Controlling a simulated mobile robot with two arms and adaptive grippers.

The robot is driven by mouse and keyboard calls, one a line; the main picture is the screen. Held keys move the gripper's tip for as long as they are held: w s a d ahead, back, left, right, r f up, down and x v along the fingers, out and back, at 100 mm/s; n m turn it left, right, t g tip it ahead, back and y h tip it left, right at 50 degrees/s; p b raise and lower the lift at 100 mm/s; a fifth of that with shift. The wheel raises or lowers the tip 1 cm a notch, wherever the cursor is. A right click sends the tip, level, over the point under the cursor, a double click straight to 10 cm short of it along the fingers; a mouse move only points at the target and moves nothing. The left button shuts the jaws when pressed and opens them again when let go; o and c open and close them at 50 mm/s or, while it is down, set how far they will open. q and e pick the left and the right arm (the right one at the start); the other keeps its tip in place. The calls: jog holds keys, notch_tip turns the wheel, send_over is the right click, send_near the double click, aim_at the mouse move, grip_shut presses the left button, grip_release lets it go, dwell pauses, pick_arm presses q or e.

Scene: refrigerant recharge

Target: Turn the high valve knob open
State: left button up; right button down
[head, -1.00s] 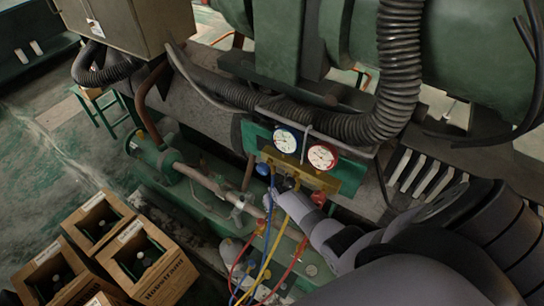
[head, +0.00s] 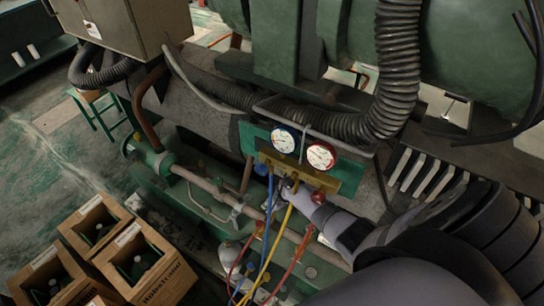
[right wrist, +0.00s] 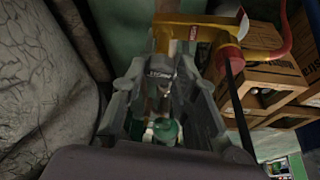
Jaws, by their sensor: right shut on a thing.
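A yellow gauge manifold (head: 338,185) carries a blue-rimmed gauge (head: 284,140) and a red-rimmed gauge (head: 321,156). A blue knob (head: 261,169) is at its left end and a red knob (head: 318,197) at its right end. My right gripper (head: 291,186) reaches in from the lower right, with its tips at the manifold's lower edge, left of the red knob. It is shut on a small part there, which the fingers hide. In the right wrist view the fingers (right wrist: 178,70) are just below the yellow manifold (right wrist: 200,26). My left gripper is not in view.
Blue (head: 270,215), yellow (head: 276,235) and red (head: 292,262) hoses hang below the manifold, close to my gripper. A ribbed black hose (head: 397,70) runs behind the gauges. Wooden crates with bottles (head: 165,283) stand at lower left. Open floor lies left.

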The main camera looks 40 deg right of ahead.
jog(key=c, duration=1.2)
grip_release()
jog(key=shift+c, duration=0.2)
jog(key=shift+s+d+r, duration=0.1)
jog(key=shift+s+r, duration=0.1)
jog(key=shift+r, duration=0.4)
jog(key=s+d+r, duration=0.2)
jog(key=s+r, duration=0.1)
jog(key=s, duration=1)
jog(key=shift+s+r, duration=0.15)
jog(key=shift+r, duration=0.05)
